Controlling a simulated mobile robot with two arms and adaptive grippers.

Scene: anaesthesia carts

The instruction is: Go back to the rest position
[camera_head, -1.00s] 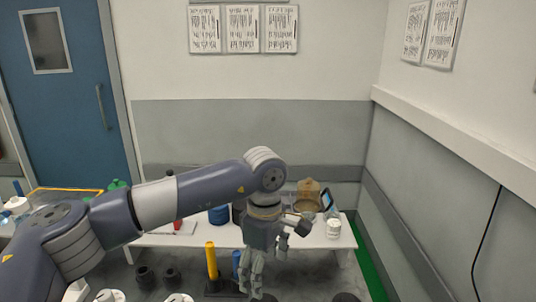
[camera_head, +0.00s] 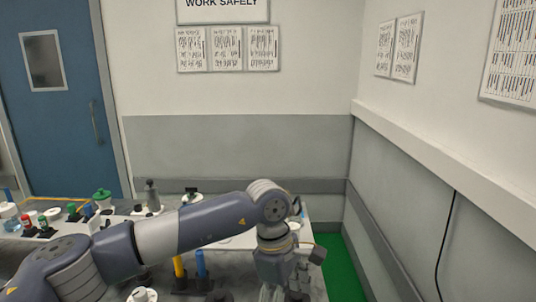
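My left arm comes in from the left and reaches across the lower middle of the head view. Its gripper (camera_head: 283,293) points down at the bottom edge, over the right part of the table. The finger ends are cut off or unclear, so its opening cannot be judged, and I see nothing clearly held. My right gripper is not in view.
A yellow cylinder (camera_head: 179,267) and a blue cylinder (camera_head: 200,264) stand beside the gripper. Several bottles, including a green-lidded container (camera_head: 102,197), stand at the left. Walls close off the back and right. Green floor (camera_head: 340,272) shows right of the table.

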